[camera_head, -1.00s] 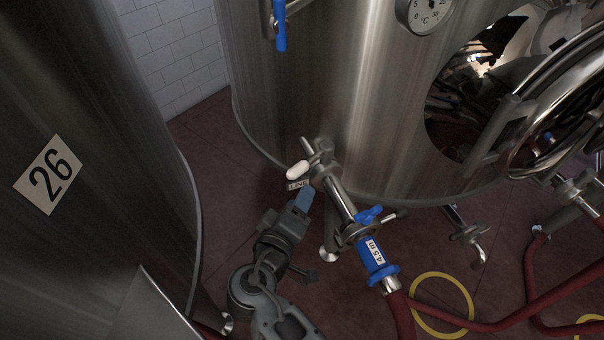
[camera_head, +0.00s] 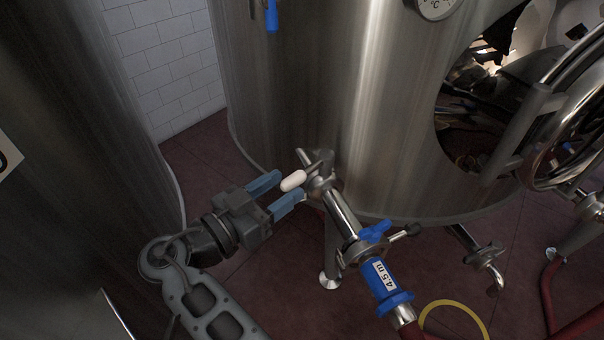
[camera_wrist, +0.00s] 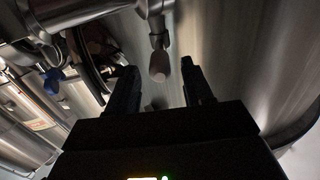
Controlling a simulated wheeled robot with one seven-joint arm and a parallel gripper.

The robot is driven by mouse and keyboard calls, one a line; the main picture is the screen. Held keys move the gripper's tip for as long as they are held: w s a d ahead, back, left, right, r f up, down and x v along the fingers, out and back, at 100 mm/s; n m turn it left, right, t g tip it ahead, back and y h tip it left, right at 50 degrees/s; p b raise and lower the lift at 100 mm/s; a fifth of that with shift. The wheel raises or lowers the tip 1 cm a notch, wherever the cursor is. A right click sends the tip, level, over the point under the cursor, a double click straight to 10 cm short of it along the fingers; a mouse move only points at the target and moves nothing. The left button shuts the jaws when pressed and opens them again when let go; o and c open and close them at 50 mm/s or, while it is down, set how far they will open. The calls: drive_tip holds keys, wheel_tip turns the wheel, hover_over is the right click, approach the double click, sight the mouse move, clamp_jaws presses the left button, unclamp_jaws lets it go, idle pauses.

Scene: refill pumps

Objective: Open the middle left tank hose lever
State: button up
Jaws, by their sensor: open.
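The lever with a white grip (camera_head: 293,181) sits on the valve at the tank's outlet, with its grip pointing left toward my gripper. My gripper (camera_head: 289,188) is open, its two blue fingers pointing right, one above and one below the grip's end. In the wrist view the lever's pale grip (camera_wrist: 159,66) shows ahead of and between the fingertips of my gripper (camera_wrist: 158,75); I see no contact. A steel pipe (camera_head: 341,212) runs from the valve to a blue hose coupling (camera_head: 383,280) marked "4.5 m". The LINE tag seen earlier is hidden.
A large steel tank (camera_head: 290,100) stands close behind the valve, with a round open hatch at right. Another tank (camera_head: 80,150) fills the left. A blue clamp handle (camera_head: 376,230) sits on the pipe. The red floor has room between the tanks.

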sight(301, 175)
drive_tip(key=shift+p+x, duration=0.35)
drive_tip(key=shift+x, duration=2.45)
drive_tip(key=shift+c, duration=0.2)
clamp_jaws()
